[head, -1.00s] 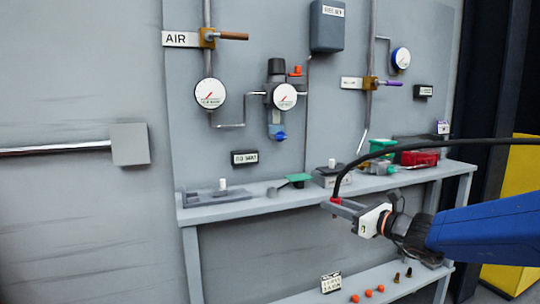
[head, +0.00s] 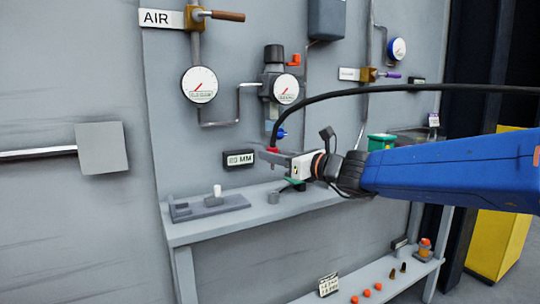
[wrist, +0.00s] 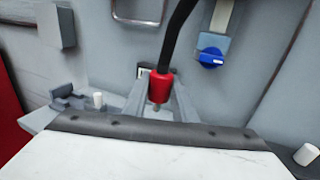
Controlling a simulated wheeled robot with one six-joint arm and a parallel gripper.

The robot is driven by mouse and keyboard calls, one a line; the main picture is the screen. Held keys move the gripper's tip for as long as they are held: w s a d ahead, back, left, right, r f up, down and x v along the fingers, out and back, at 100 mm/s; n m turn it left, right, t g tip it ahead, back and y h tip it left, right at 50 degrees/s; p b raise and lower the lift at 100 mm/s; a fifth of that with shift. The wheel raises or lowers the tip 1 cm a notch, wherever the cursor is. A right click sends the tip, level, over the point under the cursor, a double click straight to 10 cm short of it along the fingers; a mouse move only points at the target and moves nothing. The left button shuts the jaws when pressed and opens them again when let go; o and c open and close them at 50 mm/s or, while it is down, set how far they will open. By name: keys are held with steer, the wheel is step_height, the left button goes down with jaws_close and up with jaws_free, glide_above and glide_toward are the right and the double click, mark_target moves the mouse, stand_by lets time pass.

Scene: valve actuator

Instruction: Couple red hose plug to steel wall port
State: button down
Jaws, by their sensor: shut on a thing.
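The red hose plug (head: 272,151) is held at the tip of my gripper (head: 275,156), with a black hose (head: 390,92) arching from it to the right. In the wrist view the red plug (wrist: 160,86) sits between the two grey fingers (wrist: 159,106), its metal end pointing down and the hose rising from its top. My gripper is shut on the plug, above the shelf and in front of the grey wall panel. I cannot pick out the steel wall port in either view; it may be hidden by the plug or gripper.
A blue knob (head: 282,133) sits under the regulator (head: 274,85), close to the plug. A display box (head: 239,159) is on the wall to the left.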

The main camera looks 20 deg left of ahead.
steer(key=shift+d, duration=0.1)
steer(key=shift+f, duration=2.85)
steer(key=shift+f, duration=1.65)
steer(key=c, duration=1.4)
jaws_free()
steer(key=v, duration=1.7)
steer(key=shift+s+d+f, duration=0.1)
steer(key=shift+s+d, duration=0.1)
steer(key=shift+d, duration=0.05)
